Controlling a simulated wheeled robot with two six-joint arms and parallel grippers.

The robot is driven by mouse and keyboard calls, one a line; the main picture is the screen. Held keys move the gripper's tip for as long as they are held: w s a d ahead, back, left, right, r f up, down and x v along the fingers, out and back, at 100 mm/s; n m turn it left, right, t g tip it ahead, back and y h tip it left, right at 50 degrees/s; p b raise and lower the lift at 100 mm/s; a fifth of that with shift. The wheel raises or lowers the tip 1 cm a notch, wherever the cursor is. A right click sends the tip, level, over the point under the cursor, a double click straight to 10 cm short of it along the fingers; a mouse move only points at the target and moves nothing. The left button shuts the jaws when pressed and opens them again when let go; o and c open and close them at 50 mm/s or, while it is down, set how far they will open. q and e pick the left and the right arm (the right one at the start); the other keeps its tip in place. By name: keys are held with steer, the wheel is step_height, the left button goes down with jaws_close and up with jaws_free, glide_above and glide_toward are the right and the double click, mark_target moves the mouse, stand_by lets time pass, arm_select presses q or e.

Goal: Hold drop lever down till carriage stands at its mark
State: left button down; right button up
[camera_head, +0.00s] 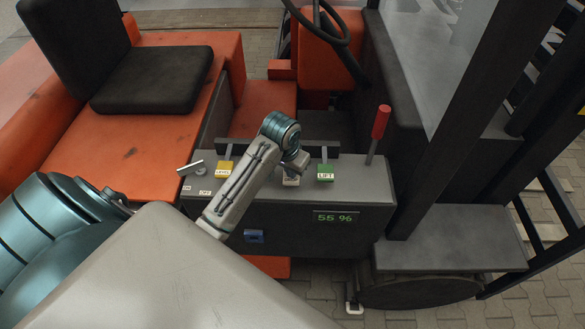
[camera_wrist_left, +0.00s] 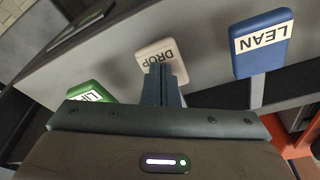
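The cream drop lever (camera_head: 291,182) stands on the grey console, partly hidden by my left gripper (camera_head: 298,166) in the head view. In the left wrist view, the paddle marked DROP (camera_wrist_left: 155,54) is straight ahead of the fingers. My left gripper (camera_wrist_left: 163,84) is shut, its fingertips together and overlapping the paddle's near edge. They look to be at or against it; I cannot tell whether they press. The green display (camera_head: 335,217) seems to read 55 and 96. I cannot make out the carriage or its mark. My right gripper is not in view.
The green LIFT lever (camera_head: 325,172) is just right of the drop lever. The blue LEAN lever (camera_wrist_left: 263,44) is on its other side. A yellow lever (camera_head: 224,169) and a tall red-handled lever (camera_head: 379,130) stand farther out. Dark mast uprights (camera_head: 480,110) are at right.

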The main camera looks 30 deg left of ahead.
arm_select(q)
steer(key=shift+r+p, duration=0.5)
steer(key=shift+r, duration=2.9)
steer(key=s+d+f+t, duration=0.1)
steer(key=s+d+f, duration=0.1)
steer(key=s, duration=0.6)
steer(key=s+d+f+m, duration=0.1)
steer(key=s+f, duration=0.2)
steer(key=s, duration=0.5)
steer(key=s+d+f+t, duration=0.1)
steer(key=s+d+f, duration=0.1)
steer(key=s, duration=0.6)
steer(key=a+f+g+y+b, duration=0.2)
steer(key=f+b, duration=0.6)
steer(key=f, duration=2.9)
steer(key=s+a+f+b, duration=0.1)
steer(key=s+f+b, duration=0.2)
steer(key=s+f, duration=0.6)
steer(key=s+a+f+g+h+b, duration=0.1)
steer(key=s+f+b, duration=0.2)
steer(key=s+f, duration=0.7)
step_height(320, 180, down, 8)
steer(key=shift+a+f, duration=0.1)
steer(key=shift+a, duration=0.05)
